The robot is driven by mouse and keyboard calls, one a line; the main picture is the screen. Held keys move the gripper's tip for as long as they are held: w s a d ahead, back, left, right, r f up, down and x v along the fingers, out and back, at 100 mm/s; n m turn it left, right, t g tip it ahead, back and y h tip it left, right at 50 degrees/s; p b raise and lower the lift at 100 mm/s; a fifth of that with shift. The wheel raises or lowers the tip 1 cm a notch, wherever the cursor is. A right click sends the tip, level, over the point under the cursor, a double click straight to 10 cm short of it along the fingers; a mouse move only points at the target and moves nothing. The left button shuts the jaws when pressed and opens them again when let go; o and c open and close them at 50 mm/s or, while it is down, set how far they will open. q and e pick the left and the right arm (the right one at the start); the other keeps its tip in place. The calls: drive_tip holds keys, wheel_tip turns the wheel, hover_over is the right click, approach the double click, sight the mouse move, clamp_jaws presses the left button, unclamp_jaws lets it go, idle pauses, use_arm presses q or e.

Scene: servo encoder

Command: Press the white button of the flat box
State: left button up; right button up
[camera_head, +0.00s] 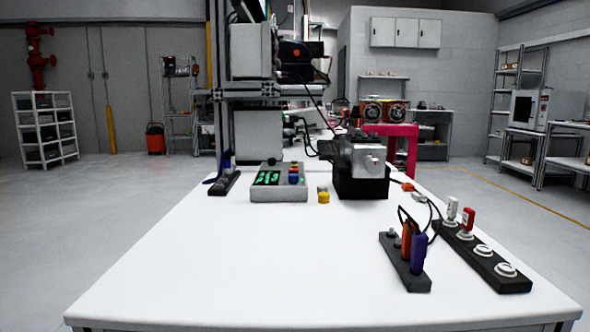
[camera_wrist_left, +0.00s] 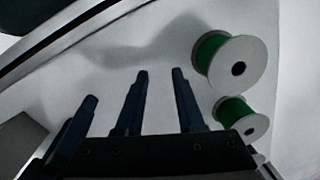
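The flat grey box (camera_head: 263,194) lies on the far part of the white table, left of the middle. Its top has a dark panel with green marks (camera_head: 267,178) on the left and small red and blue buttons (camera_head: 294,178) on the right. I cannot make out a white button for sure at this size. Neither gripper shows in the head view. In the left wrist view several dark prongs (camera_wrist_left: 132,108) rise from a dark bar at the bottom. I cannot tell which of them are my left gripper's fingers. The box is not in the left wrist view.
A yellow-topped piece (camera_head: 323,197) and a black-and-silver machine (camera_head: 361,180) stand right of the box. A small dark holder (camera_head: 225,184) lies left of it. Black racks (camera_head: 405,262) (camera_head: 482,256) fill the right side. Green spools (camera_wrist_left: 232,62) show in the wrist view. The table's front left is clear.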

use_arm(q)
clamp_jaws()
idle(1.4)
